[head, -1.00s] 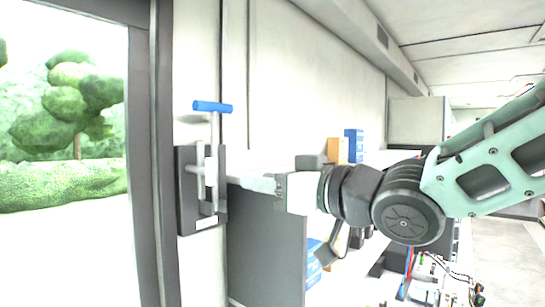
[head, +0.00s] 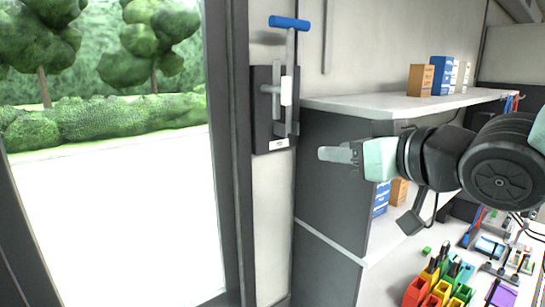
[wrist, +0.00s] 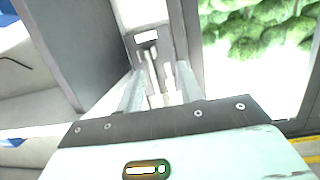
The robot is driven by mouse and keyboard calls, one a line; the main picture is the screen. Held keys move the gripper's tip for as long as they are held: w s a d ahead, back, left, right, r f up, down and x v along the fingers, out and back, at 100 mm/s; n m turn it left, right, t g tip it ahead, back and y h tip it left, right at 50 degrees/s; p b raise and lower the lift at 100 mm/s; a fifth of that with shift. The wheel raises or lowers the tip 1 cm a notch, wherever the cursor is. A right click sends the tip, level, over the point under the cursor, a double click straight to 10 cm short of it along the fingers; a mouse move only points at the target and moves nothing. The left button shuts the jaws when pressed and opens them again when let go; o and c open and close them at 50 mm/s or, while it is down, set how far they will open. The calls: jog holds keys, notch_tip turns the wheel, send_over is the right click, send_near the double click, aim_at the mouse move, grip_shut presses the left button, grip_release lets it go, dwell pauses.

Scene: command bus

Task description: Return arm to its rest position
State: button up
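My gripper (head: 325,154) points left in the head view, to the right of the wall lever and apart from it in the picture. In the wrist view its two fingers (wrist: 160,88) are spread with a gap and nothing between them. The lever (head: 289,70) is a grey upright rod with a blue crossbar handle (head: 289,23) on a dark wall plate (head: 262,125). The plate's white label (wrist: 147,37) and grey lever parts show beyond the fingers in the wrist view. My arm stretches in from the right of the head view.
A grey cabinet and white shelf (head: 350,103) lie behind my gripper, with an orange box (head: 420,80) and a blue box (head: 440,75) on top. Coloured bins (head: 440,290) and small tools sit on the lower right counter. A doorway or window opens at left.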

jog(key=s+f+g+h+b, duration=0.2)
jog(key=s+f+g+b, duration=0.25)
jog(key=f, duration=0.85)
jog(key=s+f+g+h+b, duration=0.25)
jog(key=s+f+b, duration=0.2)
jog(key=f, duration=0.85)
jog(key=s+f+n+g+h+b, duration=0.1)
jog(key=s+f+g+h+b, duration=0.2)
jog(key=s+f, duration=0.7)
jog(key=s+g+b, duration=0.1)
jog(key=g+b, duration=0.1)
jog(key=g, duration=0.1)
jog(key=shift+s+d+f+n, duration=0.3)
jog(key=shift+s+f+n, duration=0.05)
jog(key=shift+f+n, duration=0.05)
